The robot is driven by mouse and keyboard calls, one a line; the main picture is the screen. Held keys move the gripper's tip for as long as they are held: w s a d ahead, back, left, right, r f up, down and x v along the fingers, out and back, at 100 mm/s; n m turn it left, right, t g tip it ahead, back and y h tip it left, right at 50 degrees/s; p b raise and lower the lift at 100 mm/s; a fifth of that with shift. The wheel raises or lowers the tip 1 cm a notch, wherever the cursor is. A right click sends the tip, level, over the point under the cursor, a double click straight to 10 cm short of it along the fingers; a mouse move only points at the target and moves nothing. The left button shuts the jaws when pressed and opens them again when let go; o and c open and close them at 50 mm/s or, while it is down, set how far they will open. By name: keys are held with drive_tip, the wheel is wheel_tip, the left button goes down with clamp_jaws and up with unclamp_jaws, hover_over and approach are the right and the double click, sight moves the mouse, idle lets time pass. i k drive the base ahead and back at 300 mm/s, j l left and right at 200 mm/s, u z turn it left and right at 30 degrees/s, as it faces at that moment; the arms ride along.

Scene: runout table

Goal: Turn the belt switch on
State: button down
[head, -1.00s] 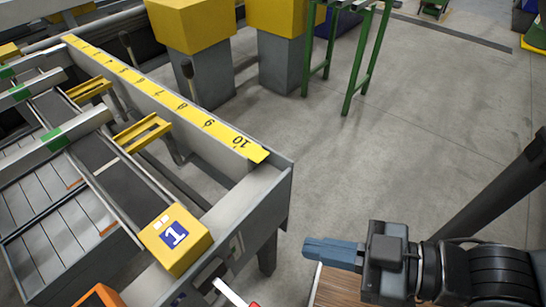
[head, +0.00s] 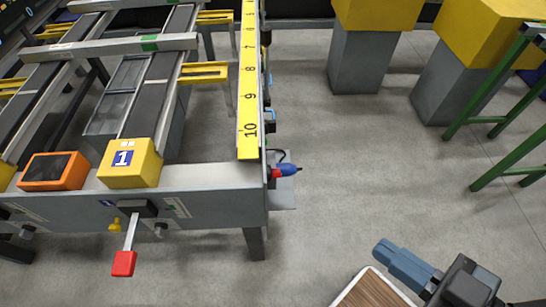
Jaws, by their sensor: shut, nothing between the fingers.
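A lever with a red grip (head: 123,263) sticks out from the front face of the runout table (head: 225,208), below the yellow block marked 1. Its pale arm points down and slightly left from a dark mount (head: 137,208). It looks like the belt switch, but no label can be read. My gripper (head: 380,247), with blue fingers, is at the lower right, well right of the lever and apart from the table. It is shut and empty.
A yellow block marked 1 (head: 130,164) and an orange box (head: 54,171) sit on the table's front edge. A blue and red fitting (head: 284,171) juts from its right corner. A wood-topped board (head: 372,292) is below my gripper. Grey floor (head: 330,190) lies open between.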

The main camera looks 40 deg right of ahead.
sight(273, 173)
drive_tip(key=k+l+u, duration=0.1)
drive_tip(key=l, duration=0.25)
drive_tip(key=k+l+u, duration=0.1)
drive_tip(key=l+z, duration=0.35)
drive_tip(key=l, duration=0.15)
drive_tip(key=k+l+z, duration=0.1)
drive_tip(key=l+z, duration=0.3)
drive_tip(key=l, duration=0.1)
